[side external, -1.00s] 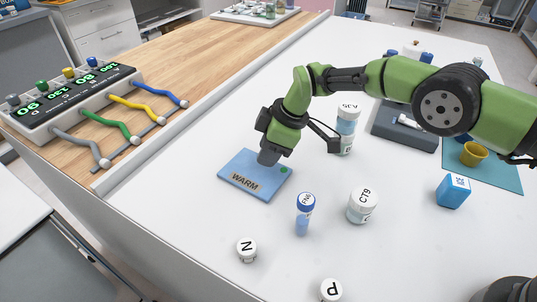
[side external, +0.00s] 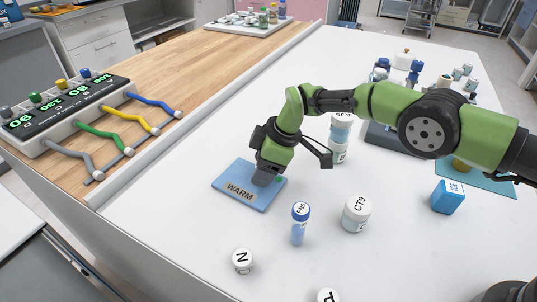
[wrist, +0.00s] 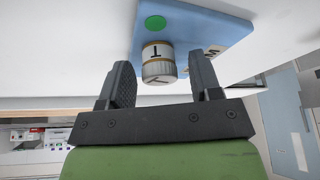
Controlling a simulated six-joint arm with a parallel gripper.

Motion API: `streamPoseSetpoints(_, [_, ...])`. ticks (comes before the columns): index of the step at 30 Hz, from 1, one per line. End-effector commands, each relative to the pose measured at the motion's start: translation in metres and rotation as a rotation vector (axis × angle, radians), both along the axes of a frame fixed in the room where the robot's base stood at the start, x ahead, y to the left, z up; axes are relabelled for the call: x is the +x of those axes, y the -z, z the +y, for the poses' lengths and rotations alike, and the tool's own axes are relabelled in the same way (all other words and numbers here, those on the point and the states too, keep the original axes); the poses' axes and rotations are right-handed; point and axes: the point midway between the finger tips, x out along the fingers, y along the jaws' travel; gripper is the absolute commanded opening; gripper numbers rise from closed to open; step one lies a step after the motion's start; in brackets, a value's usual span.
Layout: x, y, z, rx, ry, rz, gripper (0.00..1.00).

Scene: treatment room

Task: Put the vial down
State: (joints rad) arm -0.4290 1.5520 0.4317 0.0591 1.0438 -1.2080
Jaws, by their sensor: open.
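A small vial (wrist: 158,64) with a pale cap and a letter T on it stands between my fingers in the wrist view. It appears to rest on the blue WARM pad (side external: 235,192), whose green dot also shows in the wrist view (wrist: 155,22). My gripper (side external: 264,178) is low over the right part of the pad. In the wrist view my gripper (wrist: 160,72) is open, with a finger on each side of the vial and a gap visible on both sides. In the side view the vial is hidden by my gripper.
A blue-labelled tube (side external: 299,225), a white CT9 jar (side external: 356,215) and a white N cap (side external: 242,261) stand near the pad. A taller bottle (side external: 340,140) is close behind my wrist. A blue box (side external: 448,197) is at right. White table left of the pad is clear.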

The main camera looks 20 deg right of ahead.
Motion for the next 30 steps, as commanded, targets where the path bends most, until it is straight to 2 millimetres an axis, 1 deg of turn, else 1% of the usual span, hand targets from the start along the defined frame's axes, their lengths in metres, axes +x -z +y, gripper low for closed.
streamPoseSetpoints(5, [0.0, -0.01, -0.002, 0.001, 0.001, 0.0, 0.58])
streamPoseSetpoints(11, [-0.004, -0.03, -0.01, 0.001, 0.0, -0.001, 0.58])
streamPoseSetpoints(18, [-0.01, -0.072, -0.026, 0.002, 0.001, -0.004, 0.58])
streamPoseSetpoints(24, [-0.015, -0.101, -0.037, 0.002, 0.0, -0.003, 0.58])
streamPoseSetpoints(27, [-0.016, -0.109, -0.04, 0.002, 0.0, -0.001, 0.58])
streamPoseSetpoints(30, [-0.017, -0.112, -0.042, 0.001, 0.0, 0.0, 0.58])
